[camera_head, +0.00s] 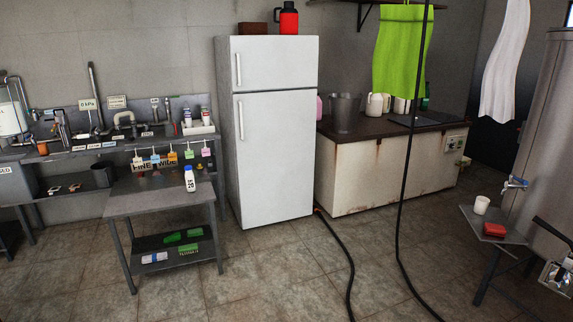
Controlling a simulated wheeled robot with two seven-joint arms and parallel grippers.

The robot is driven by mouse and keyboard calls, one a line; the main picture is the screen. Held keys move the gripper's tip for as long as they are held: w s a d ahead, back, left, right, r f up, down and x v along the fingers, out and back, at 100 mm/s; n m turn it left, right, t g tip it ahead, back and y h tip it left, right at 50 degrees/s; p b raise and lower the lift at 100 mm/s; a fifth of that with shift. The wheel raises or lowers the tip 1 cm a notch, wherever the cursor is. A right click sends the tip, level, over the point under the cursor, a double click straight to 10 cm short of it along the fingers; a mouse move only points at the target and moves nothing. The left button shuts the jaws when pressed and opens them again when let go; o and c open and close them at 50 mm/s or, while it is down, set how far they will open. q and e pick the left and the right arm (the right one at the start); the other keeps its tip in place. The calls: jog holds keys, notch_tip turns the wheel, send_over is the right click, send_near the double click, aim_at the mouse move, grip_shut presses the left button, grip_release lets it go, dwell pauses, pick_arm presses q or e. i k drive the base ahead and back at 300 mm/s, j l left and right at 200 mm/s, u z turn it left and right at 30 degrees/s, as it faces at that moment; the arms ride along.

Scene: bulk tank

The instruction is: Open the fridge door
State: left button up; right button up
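The white fridge (272,130) stands upright against the back wall, near the middle of the view. It has a small upper door (280,64) and a tall lower door (279,160), and both are shut. Each door has a vertical white handle on its left side, the upper handle (238,69) and the lower handle (241,120). Neither of my grippers can be made out in this view, and nothing touches the fridge doors.
A grey metal table (130,205) with a white bottle (190,179) stands left of the fridge. A rusty white counter (375,175) is to the right. A black hose (345,262) crosses the floor; the tiles before the fridge (270,265) are mostly clear.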

aim_at(275, 131)
jog(key=i, duration=3.85)
jog(key=z, duration=0.25)
